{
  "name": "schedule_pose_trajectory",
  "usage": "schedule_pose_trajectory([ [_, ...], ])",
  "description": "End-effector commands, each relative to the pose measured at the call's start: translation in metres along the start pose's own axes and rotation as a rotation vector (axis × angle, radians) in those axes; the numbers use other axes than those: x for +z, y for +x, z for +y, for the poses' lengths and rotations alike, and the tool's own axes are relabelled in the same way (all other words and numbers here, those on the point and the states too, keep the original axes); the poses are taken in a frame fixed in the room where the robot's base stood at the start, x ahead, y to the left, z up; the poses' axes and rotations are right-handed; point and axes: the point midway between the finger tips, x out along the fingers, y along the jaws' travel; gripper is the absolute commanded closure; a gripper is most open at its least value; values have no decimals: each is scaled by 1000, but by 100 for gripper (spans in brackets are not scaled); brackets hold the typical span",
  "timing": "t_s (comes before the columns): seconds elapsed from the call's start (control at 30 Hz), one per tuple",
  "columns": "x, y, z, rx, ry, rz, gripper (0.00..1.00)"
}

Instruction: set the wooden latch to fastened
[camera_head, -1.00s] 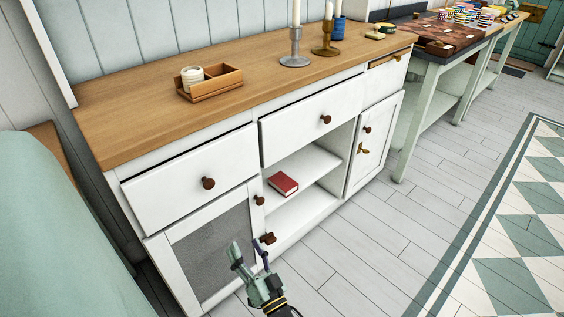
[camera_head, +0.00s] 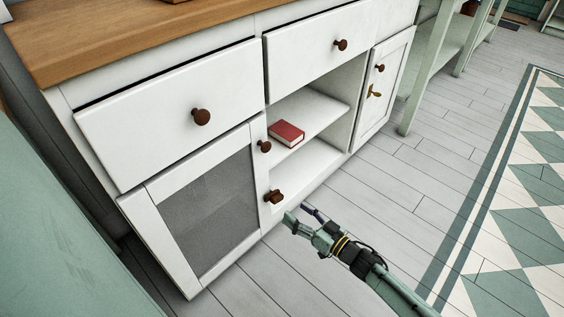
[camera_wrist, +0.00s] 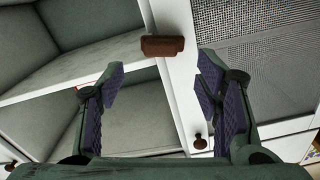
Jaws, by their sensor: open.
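The wooden latch (camera_head: 273,196) is a small dark brown block low on the right stile of the mesh-panelled cabinet door (camera_head: 213,213). In the wrist view the latch (camera_wrist: 162,46) lies crosswise, near the stile's edge beside the open shelf. My gripper (camera_head: 298,214) is open and empty, just right of and slightly below the latch in the head view. In the wrist view the latch appears between and beyond the two spread fingers (camera_wrist: 162,78), with no visible contact. The mesh door looks closed.
A round brown knob (camera_head: 264,146) sits above the latch on the same door. A red book (camera_head: 286,133) lies on the open shelf. A brass latch (camera_head: 374,92) is on the right-hand door. Drawers with knobs are above. The grey plank floor (camera_head: 400,180) is clear.

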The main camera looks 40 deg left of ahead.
Motion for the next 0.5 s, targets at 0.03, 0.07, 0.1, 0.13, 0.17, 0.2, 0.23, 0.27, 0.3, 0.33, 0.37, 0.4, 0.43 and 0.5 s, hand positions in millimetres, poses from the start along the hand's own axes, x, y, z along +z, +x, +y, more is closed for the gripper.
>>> schedule_pose_trajectory([
  [0.03, 2, 12, -2, -4, 2, 1, 42],
  [0.07, 2, 18, -2, -4, 1, 0, 42],
  [0.1, 2, 26, -2, -4, 1, 0, 42],
  [0.13, 2, 31, -1, -3, 1, 0, 42],
  [0.17, 2, 36, -1, -3, 1, -1, 42],
  [0.2, 2, 42, -1, -2, 1, 0, 42],
  [0.23, 2, 46, -1, -3, 0, -1, 42],
  [0.27, 2, 50, -1, -2, 0, -1, 42],
  [0.3, 2, 54, -1, -1, 0, -1, 42],
  [0.33, 2, 57, -1, -1, -1, -1, 42],
  [0.37, 2, 60, -1, -1, 0, -1, 42],
  [0.4, 2, 62, -1, 0, 0, -1, 42],
  [0.43, 2, 64, -1, 0, 0, -1, 42],
  [0.5, 1, 66, -1, 0, 1, -1, 42],
])
